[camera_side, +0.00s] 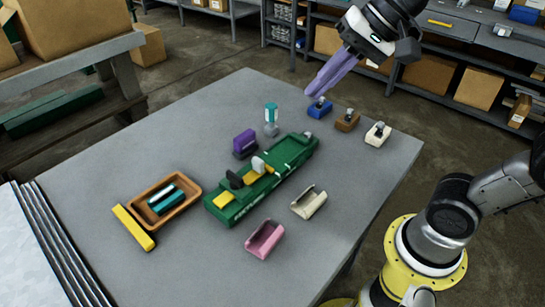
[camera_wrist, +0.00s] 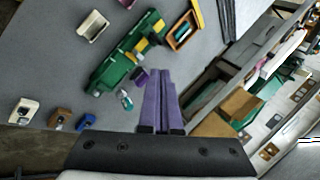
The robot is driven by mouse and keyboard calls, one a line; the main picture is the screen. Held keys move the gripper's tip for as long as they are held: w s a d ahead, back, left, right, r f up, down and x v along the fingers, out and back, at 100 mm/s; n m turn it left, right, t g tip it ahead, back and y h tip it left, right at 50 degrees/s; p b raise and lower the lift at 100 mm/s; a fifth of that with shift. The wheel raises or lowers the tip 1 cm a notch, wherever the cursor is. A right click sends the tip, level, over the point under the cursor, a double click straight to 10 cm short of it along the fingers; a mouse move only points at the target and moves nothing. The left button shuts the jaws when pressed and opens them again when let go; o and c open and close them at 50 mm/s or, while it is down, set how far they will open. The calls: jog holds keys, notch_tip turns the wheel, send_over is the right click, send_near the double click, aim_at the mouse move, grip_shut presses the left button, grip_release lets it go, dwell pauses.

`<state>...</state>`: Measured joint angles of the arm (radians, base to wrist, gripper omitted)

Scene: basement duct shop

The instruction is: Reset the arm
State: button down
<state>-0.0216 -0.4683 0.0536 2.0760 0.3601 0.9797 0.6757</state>
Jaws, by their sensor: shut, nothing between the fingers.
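My gripper (camera_side: 322,82) has long purple fingers. In the side view it hangs in the air over the far right part of the grey table (camera_side: 367,185), above and close to a blue block (camera_side: 320,108) in the picture. In the wrist view the gripper (camera_wrist: 162,78) has its two fingers side by side, shut, with nothing seen between them. My arm rises from the yellow-ringed base at the lower right of the side view; its upper part runs out of the frame.
A green fixture (camera_side: 237,207) fills the table's middle. Nearby are a purple block (camera_side: 245,142), teal-topped piece (camera_side: 271,115), brown tray (camera_side: 137,199), yellow bar (camera_side: 133,228), pink holder (camera_side: 265,239) and cream holder (camera_side: 309,202). Brown (camera_side: 347,121) and white (camera_side: 378,134) blocks stand right of the blue one.

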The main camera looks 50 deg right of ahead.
jog(key=s+d+f+n+h, duration=0.3)
jog(key=s+d+f+n, duration=0.4)
jog(key=s+f+n, duration=0.2)
jog(key=shift+s+f+h, duration=0.25)
jog(key=shift+s+h, duration=0.15)
jog(key=shift+s, duration=0.2)
